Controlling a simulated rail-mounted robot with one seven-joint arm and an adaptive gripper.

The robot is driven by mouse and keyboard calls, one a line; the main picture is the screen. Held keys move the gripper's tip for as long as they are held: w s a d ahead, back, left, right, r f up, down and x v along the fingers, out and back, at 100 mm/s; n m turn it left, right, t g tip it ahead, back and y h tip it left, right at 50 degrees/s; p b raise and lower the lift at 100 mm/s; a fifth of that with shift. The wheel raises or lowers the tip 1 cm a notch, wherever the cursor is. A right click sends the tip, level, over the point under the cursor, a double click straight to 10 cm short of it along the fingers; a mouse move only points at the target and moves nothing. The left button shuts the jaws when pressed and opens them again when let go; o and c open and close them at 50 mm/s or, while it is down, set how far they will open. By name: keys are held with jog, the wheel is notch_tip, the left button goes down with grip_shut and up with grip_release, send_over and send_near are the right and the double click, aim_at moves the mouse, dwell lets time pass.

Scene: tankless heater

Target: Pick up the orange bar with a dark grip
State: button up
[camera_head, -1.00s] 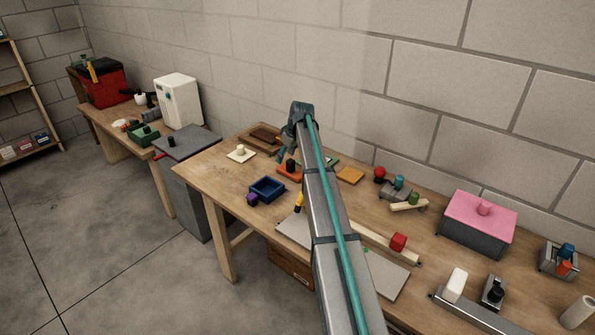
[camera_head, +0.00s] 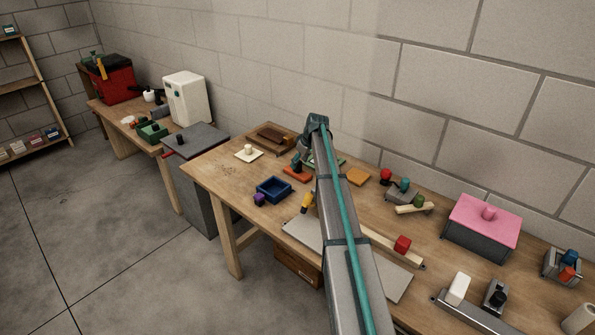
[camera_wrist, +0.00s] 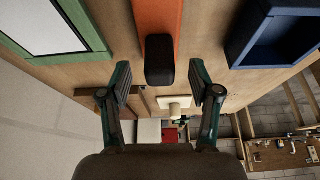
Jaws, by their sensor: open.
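The orange bar (camera_head: 297,175) lies on the wooden table, and it also shows at the top of the wrist view (camera_wrist: 158,18). Its dark grip (camera_wrist: 160,60) is a rounded black block standing on the bar. My gripper (camera_head: 298,163) is over the bar in the head view and partly hides the grip there. In the wrist view my gripper (camera_wrist: 160,82) is open, with one finger on each side of the grip's line. The grip appears slightly beyond the fingertips, with space on both sides. Nothing is held.
A blue open box (camera_head: 273,190) lies left of the bar, with a purple piece (camera_head: 259,199) beside it. A green-framed piece (camera_wrist: 97,40) lies on the bar's other side. An orange square (camera_head: 359,177) and a white square with a knob (camera_head: 249,154) are nearby.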

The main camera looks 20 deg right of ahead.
jog(key=shift+p+x, duration=0.35)
jog(key=shift+x, duration=1.15)
grip_shut()
jog(key=shift+r, duration=0.2)
jog(key=shift+r+b, duration=0.4)
jog(key=shift+b, duration=0.05)
jog(key=s+r+b, duration=0.5)
jog(key=s+r, duration=0.7)
jog(key=s, duration=0.2)
jog(key=shift+d, duration=0.3)
